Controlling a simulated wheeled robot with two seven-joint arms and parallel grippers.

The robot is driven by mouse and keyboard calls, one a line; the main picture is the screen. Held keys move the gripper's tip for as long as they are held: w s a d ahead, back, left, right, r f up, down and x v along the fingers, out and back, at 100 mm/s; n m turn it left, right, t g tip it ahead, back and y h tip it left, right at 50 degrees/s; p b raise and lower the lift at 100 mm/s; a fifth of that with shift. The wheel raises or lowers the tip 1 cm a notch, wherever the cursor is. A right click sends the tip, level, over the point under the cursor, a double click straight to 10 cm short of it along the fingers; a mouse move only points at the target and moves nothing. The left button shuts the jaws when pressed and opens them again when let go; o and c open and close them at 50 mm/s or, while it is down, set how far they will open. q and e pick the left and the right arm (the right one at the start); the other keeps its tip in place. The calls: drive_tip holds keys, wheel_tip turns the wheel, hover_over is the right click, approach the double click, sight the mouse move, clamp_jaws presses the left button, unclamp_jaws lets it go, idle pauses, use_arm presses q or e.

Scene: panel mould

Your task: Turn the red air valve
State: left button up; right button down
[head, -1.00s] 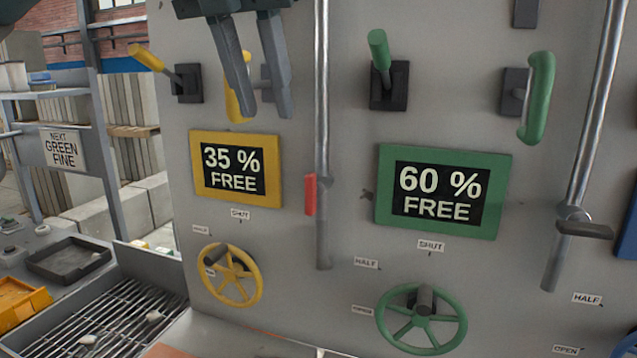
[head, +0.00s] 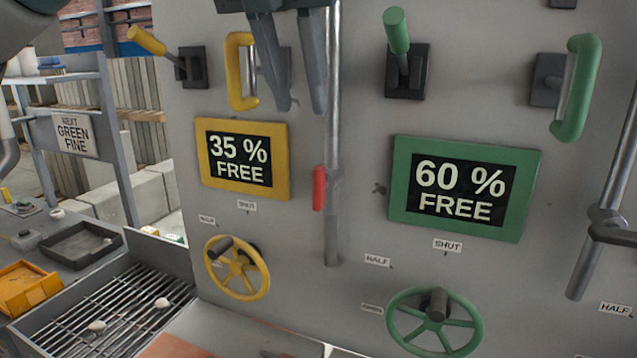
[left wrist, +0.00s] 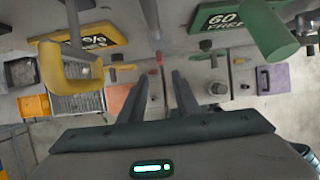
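The red air valve (head: 319,188) is a short red handle, upright on the grey vertical pipe (head: 332,228) between the yellow and green displays. In the left wrist view a small red piece (left wrist: 159,57), likely this handle, shows beyond my fingers. My left gripper (head: 300,108) comes down from the top in the head view, fingers apart and nothing between them. Its fingertips show above the red handle, just left of the pipe, and do not touch the handle. The two spread fingers also show in the left wrist view (left wrist: 158,78). My right gripper is not in view.
A yellow pull handle (head: 238,72) is left of my fingers. A yellow lever (head: 147,41), green lever (head: 396,31) and green handle (head: 578,88) project from the panel. A yellow handwheel (head: 262,275) and green handwheel (head: 397,330) sit below. A grate (head: 120,318) lies lower left.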

sight(315, 175)
use_arm(q)
drive_tip(key=p+x, duration=0.6)
drive_tip(key=x, duration=0.9)
drive_tip(key=shift+w+a+f, duration=0.1)
drive_tip(key=shift+a, duration=0.05)
drive_tip(key=shift+w+f, duration=0.1)
drive_tip(key=shift+f, duration=0.35)
clamp_jaws()
